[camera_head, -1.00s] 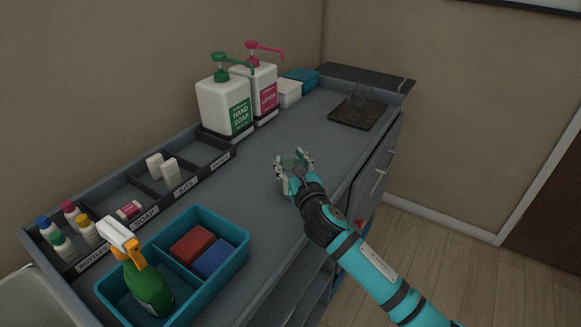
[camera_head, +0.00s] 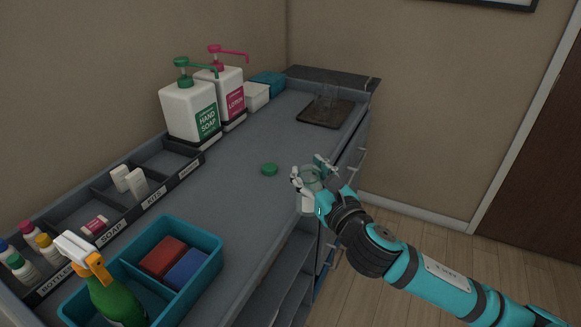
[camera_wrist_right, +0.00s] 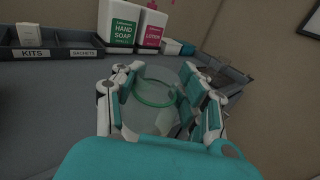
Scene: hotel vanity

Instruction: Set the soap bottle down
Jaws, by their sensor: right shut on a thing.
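My right gripper (camera_head: 316,171) is shut around a clear, see-through container (camera_head: 310,177), held upright above the counter's front edge. It also shows in the right wrist view between the fingers (camera_wrist_right: 160,96), with a green ring seen at or through it. I cannot tell whether it is the soap bottle. A white pump bottle labelled HAND SOAP (camera_head: 190,112) stands at the wall, apart from the gripper. A flat green disc (camera_head: 269,169) lies on the counter left of the gripper. My left gripper is not in view.
A LOTION pump bottle (camera_head: 228,98) stands beside the soap pump. A labelled organizer (camera_head: 104,220) runs along the wall. A teal caddy (camera_head: 216,247) holds a green spray bottle and sponges. A dark tray (camera_head: 309,116) with clear glasses is at the far end. The mid-counter (camera_head: 246,149) is mostly clear.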

